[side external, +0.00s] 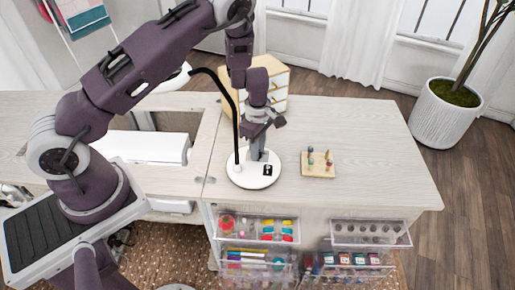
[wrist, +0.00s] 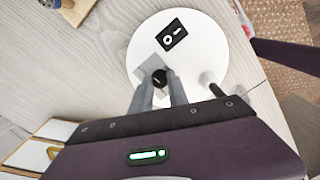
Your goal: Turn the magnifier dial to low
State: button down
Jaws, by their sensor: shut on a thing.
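The magnifier stands on the table with a round white base (side external: 240,178), a bent black neck (side external: 232,100) and a white ring head partly behind my arm. The base also shows in the wrist view (wrist: 208,48). The dial's setting is too small to read.
A wooden block with several pins (side external: 318,170) stands right of the base. A small drawer box (side external: 272,85) is behind my gripper. A white sewing machine (side external: 150,148) lies left. Clear trays (side external: 260,230) hang at the front. The table's right side is clear.

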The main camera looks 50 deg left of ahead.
jog(key=c, duration=1.3)
grip_release()
notch_tip(320, 180, up, 7)
jog(key=shift+r, duration=0.1)
jog(key=s+d+r+m+t+h, duration=0.1)
jog(key=s+d+r+m, duration=0.25)
jog(key=r, duration=0.65)
jog(key=s+d+r+m+t+h, duration=0.15)
jog(key=s+r+m, duration=0.3)
jog(key=r, duration=0.55)
jog(key=s+r+m+t, duration=0.1)
jog(key=s+r+m, duration=0.1)
jog(key=s+m, duration=0.2)
jog(key=s+r+m+t+y, duration=0.1)
jog(key=s+m, duration=0.3)
jog(key=s, duration=0.4)
jog(key=s+r+m+t+y, duration=0.1)
jog(key=s+r+m, duration=0.2)
jog(key=s+m, duration=0.2)
jog(key=shift+s+d+r+y, duration=0.1)
jog(key=shift+s+r+y, duration=0.25)
jog(key=shift+s, duration=0.45)
